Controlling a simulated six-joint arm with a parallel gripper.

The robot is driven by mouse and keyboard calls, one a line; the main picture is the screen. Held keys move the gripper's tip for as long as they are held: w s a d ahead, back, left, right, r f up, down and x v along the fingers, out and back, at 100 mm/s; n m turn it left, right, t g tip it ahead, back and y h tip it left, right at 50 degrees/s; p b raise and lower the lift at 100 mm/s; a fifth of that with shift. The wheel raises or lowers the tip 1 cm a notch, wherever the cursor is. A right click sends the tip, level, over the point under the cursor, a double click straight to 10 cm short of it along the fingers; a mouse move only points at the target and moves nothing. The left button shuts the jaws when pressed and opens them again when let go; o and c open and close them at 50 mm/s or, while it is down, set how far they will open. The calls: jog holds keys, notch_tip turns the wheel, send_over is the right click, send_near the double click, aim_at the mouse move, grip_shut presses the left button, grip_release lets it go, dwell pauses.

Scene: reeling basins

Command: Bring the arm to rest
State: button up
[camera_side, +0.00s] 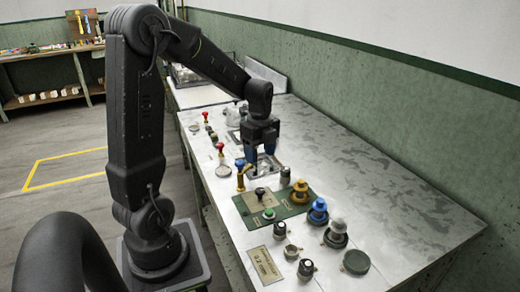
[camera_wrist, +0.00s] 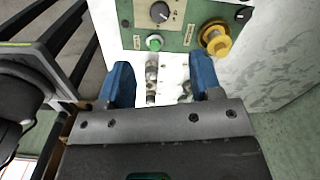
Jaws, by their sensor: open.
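My gripper (camera_side: 260,153) hangs from my bent arm, pointing down over the middle of the metal bench (camera_side: 400,215). Its two blue fingers are apart in the wrist view (camera_wrist: 163,75), with nothing held between them. Small metal fittings (camera_wrist: 152,78) on the bench show between the fingers in that view. Whether the fingertips touch anything on the bench cannot be told. The green panel (camera_side: 241,217) lies in front of the gripper, with a black knob (camera_wrist: 159,12), a green button (camera_wrist: 154,42) and a yellow valve (camera_wrist: 215,39) on it.
A blue valve (camera_side: 318,211) and a grey valve (camera_side: 337,232) stand near the panel. Red-topped levers (camera_side: 220,148) and a brass one (camera_side: 240,175) line the bench's left edge. A green wall (camera_side: 380,80) runs behind. The bench's right side is clear.

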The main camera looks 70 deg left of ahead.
jog(key=shift+r, duration=0.5)
jog(key=s+d+r+n+t, duration=0.2)
jog(key=s+d+r+n, duration=0.2)
jog(key=d+n, duration=0.3)
jog(key=s+d+r+n+t, duration=0.3)
jog(key=s+d+r+n, duration=0.2)
jog(key=d, duration=0.8)
jog(key=s+n, duration=0.1)
jog(key=n, duration=0.2)
jog(key=shift+s+r+t, duration=0.15)
jog(key=shift+s+t, duration=0.15)
jog(key=shift+s, duration=0.05)
